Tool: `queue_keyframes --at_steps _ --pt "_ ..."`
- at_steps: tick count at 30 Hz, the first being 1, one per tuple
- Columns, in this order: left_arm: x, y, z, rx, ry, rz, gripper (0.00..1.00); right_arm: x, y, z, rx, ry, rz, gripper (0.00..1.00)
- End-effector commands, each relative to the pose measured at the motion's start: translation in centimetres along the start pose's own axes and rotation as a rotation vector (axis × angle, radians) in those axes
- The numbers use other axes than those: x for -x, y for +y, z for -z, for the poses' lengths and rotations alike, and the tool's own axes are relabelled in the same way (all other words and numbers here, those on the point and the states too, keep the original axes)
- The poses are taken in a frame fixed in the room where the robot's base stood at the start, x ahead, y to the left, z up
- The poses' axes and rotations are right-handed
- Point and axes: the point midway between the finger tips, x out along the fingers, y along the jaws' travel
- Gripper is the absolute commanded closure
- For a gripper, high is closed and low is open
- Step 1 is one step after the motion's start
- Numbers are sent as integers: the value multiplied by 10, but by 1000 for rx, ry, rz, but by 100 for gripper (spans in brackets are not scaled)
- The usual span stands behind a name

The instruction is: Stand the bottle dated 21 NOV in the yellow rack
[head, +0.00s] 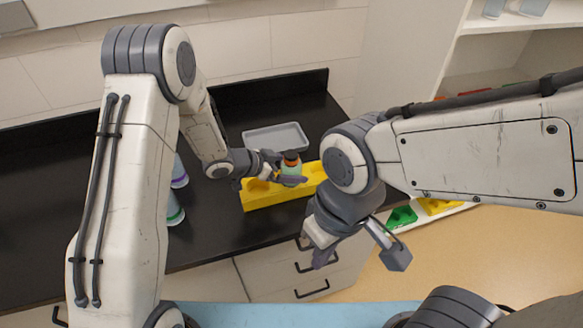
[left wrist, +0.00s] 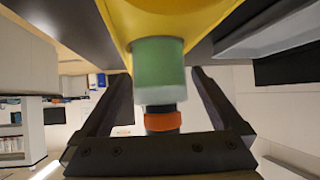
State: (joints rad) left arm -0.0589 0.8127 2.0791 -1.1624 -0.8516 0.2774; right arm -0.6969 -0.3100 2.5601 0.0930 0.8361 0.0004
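A bottle (head: 291,167) with a green body, an orange ring and a dark cap stands upright in the yellow rack (head: 262,201) on the black counter. Its date is not legible. The left wrist view shows the green bottle (left wrist: 158,65) with its lower end at the yellow rack (left wrist: 185,20). My left gripper (left wrist: 160,75) has its fingers on both sides of the bottle, with a narrow gap visible at the right finger. In the head view, my left gripper (head: 282,173) is at the bottle. My right gripper (head: 358,255) is open and empty, in front of the counter.
A grey tray (head: 275,137) lies behind the rack. Other bottles (head: 179,172) (head: 175,212) stand at the left, partly hidden by my left arm. Green (head: 402,217) and yellow (head: 437,206) pieces lie on a low shelf at the right. An empty rack hole shows left of the bottle.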

Motion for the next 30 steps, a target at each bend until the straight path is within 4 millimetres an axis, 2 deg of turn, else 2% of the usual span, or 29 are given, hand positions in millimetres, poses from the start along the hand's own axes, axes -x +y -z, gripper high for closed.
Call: queue_keyframes --at_steps 5,15,18,25,30 --pt "15 -1 2 1 0 3 0 0 0 0 0 0 0 100" --pt "87 -2 3 1 2 6 0 -4 0 0 0 0 0 100" --pt "104 -1 3 0 1 4 0 -4 0 0 0 0 0 100" --pt "120 -2 6 -8 -13 20 0 -4 0 0 0 0 0 100" --pt "119 -12 28 -43 -137 199 0 -4 0 0 0 0 0 100"
